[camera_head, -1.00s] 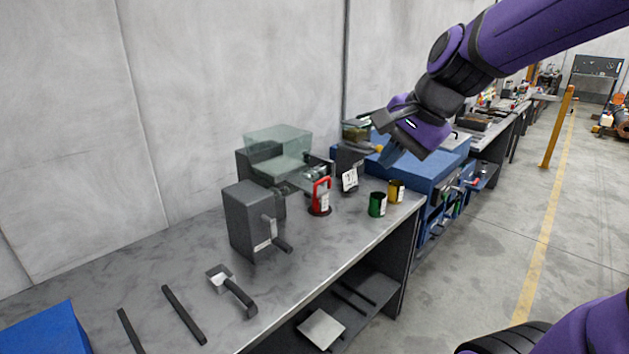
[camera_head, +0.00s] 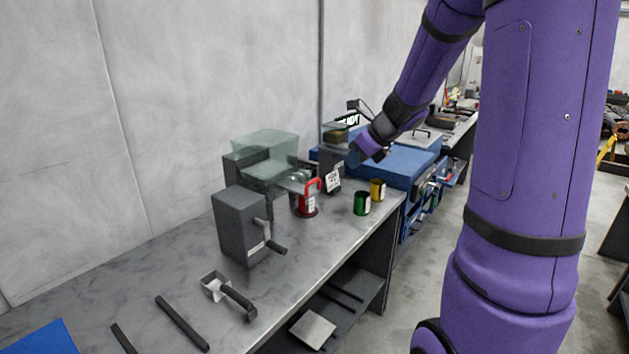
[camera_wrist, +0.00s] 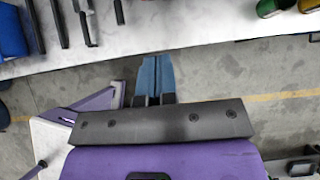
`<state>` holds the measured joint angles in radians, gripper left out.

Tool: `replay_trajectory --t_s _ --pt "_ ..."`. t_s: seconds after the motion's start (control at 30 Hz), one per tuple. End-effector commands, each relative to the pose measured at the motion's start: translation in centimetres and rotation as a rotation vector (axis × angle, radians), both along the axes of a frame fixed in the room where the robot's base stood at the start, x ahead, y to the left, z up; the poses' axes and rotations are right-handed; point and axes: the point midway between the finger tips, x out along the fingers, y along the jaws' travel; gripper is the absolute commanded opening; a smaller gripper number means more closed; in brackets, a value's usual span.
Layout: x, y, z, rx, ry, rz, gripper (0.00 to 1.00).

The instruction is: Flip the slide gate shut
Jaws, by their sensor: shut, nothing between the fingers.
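I cannot tell for certain which part is the slide gate. A dark grey box (camera_head: 240,228) with a crank-like handle (camera_head: 268,243) on its front stands on the bench. Behind it is a clear-walled hopper (camera_head: 265,148) on a dark base. A red handled piece (camera_head: 309,197) stands beside it, next to a small white label (camera_head: 333,180). My gripper (camera_head: 355,156) is behind and above the green and yellow cans in the head view, apart from the box. In the wrist view its blue fingers (camera_wrist: 155,80) are together and empty, over the floor beyond the bench edge.
A green can (camera_head: 362,204) and a yellow can (camera_head: 377,190) stand near the front edge of the bench (camera_head: 130,265). A grey scoop-like tool (camera_head: 228,294) and dark bars (camera_head: 182,323) lie nearer. A blue cabinet (camera_head: 392,165) stands behind. The floor (camera_head: 420,270) in front is open.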

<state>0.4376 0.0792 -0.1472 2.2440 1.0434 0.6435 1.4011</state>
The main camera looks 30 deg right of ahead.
Motion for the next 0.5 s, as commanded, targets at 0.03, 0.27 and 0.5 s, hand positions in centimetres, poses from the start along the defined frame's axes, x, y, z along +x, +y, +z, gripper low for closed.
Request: replay_trajectory --t_s 0.03,0.27,0.5 --pt "0.0 -0.1 0.0 0.002 0.001 -0.004 0.00" --pt "0.0 0.0 0.0 0.001 0.000 -0.002 0.00" --pt "0.9 0.4 -1.2 0.001 0.002 0.001 0.00"
